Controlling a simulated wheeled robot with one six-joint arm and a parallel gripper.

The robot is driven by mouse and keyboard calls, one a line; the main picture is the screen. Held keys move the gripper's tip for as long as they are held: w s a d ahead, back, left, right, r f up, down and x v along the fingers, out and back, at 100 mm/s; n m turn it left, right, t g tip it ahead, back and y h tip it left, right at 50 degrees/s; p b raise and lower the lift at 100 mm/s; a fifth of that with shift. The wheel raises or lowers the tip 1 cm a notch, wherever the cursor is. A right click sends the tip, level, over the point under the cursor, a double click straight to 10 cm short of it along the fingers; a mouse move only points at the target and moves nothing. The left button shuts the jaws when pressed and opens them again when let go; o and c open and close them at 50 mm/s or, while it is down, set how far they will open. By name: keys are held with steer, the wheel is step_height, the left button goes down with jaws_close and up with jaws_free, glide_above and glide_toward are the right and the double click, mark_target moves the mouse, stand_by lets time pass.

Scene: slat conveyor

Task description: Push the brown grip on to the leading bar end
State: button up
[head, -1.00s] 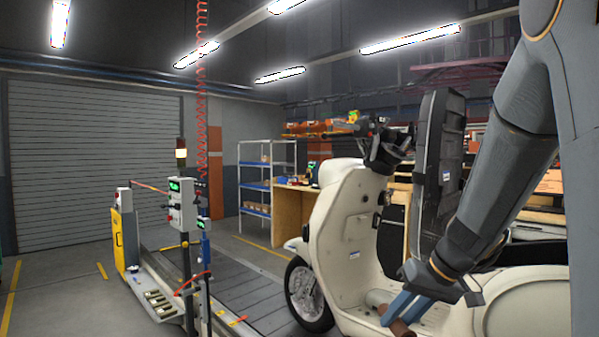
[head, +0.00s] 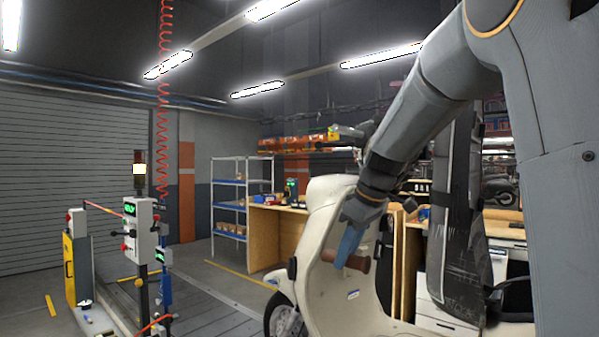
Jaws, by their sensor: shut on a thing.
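My gripper (head: 345,258) is shut on the brown grip (head: 359,264), its blue fingers across the middle. The grip lies roughly crosswise in the jaws, one end showing on each side. It is held in front of the cream scooter's (head: 325,297) front shield, below the handlebar height. Dark parts of the handlebar (head: 352,133) show at upper left of my forearm, with a green and yellow patch near them. My arm hides most of the handlebar, and I cannot make out the leading bar end clearly.
A tall dark panel (head: 462,235) stands upright behind my arm, over the scooter. A control post (head: 140,235) and a yellow cabinet (head: 70,268) stand at left. Shelving (head: 230,205) and a wooden bench (head: 275,235) are behind. The conveyor floor left of the scooter looks clear.

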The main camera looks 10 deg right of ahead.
steer(key=w+a+r+n+t+b, duration=0.1)
steer(key=w+a+r+n+t, duration=0.15)
steer(key=r+n, duration=0.6)
step_height(320, 180, up, 10)
steer(key=n+t+y, duration=0.2)
steer(key=n+y, duration=0.1)
glide_above(332, 255)
steer(key=a, duration=0.3)
steer(key=s+a+r+n+y+b, duration=0.1)
steer(key=s+a+r+n+y, duration=0.15)
steer(key=r, duration=0.35)
steer(key=s+a+r+n+y+b, duration=0.1)
steer(key=s+a+r+n+y, duration=0.2)
steer(key=r, duration=0.4)
steer(key=w+d+n+p, duration=0.1)
steer(key=w+d+p, duration=0.2)
steer(key=w+d, duration=0.1)
steer(key=shift+d+f+y, duration=0.25)
steer(key=shift+d+y, duration=0.1)
steer(key=shift+d, duration=0.45)
steer(key=shift+w+d+g, duration=0.15)
steer(key=shift+w+g, duration=0.05)
steer(key=shift+g, duration=0.05)
steer(key=shift+w+d, duration=0.4)
steer(key=shift+d, duration=0.45)
steer(key=shift+w+d, duration=0.1)
steer(key=shift+d, duration=0.05)
